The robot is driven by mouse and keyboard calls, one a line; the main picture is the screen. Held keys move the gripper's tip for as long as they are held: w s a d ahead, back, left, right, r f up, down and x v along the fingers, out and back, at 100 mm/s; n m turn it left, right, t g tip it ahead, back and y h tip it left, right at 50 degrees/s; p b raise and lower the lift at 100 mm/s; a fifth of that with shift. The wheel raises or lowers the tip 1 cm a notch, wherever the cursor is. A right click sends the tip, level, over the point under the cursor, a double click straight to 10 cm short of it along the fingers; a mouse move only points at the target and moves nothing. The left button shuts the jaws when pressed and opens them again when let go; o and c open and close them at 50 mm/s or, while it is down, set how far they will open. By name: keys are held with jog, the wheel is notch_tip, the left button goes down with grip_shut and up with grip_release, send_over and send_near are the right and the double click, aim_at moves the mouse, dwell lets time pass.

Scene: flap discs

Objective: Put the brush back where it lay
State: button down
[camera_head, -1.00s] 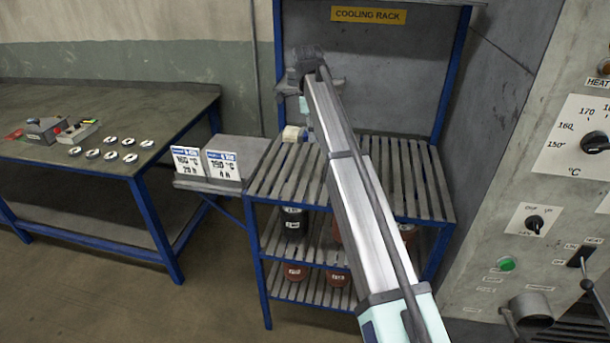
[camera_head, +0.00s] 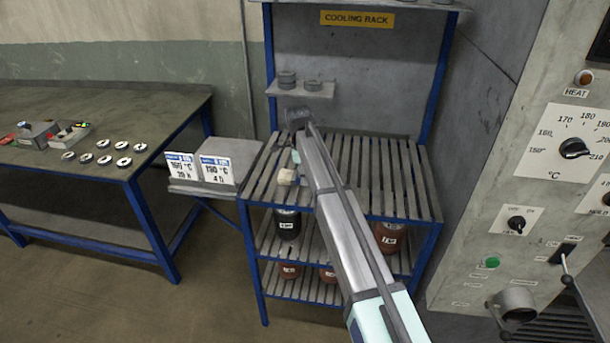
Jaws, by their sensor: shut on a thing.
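My arm reaches out over the slatted top of the cooling rack, and its wrist bends down at the far end. My gripper (camera_head: 293,172) is at the end of the wrist, largely hidden by my own arm.
The slatted cooling rack (camera_head: 405,175) has bare slats right of my arm and dark and reddish cans below. A small shelf (camera_head: 308,94) behind holds grey cylinders. Two temperature cards (camera_head: 215,170) stand left on a side shelf. A workbench (camera_head: 150,110) holds several discs. An oven panel is right.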

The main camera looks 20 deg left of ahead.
jog(key=shift+f, duration=0.3)
jog(key=shift+f, duration=0.1)
jog(key=c, duration=0.8)
grip_release()
jog(key=r+b, duration=0.1)
jog(key=r, duration=0.3)
jog(key=r+b, duration=0.1)
jog(key=r, duration=0.3)
jog(key=a+r+b, duration=0.1)
jog(key=r, duration=0.3)
jog(key=shift+s+r, duration=0.1)
jog(key=shift+s, duration=0.05)
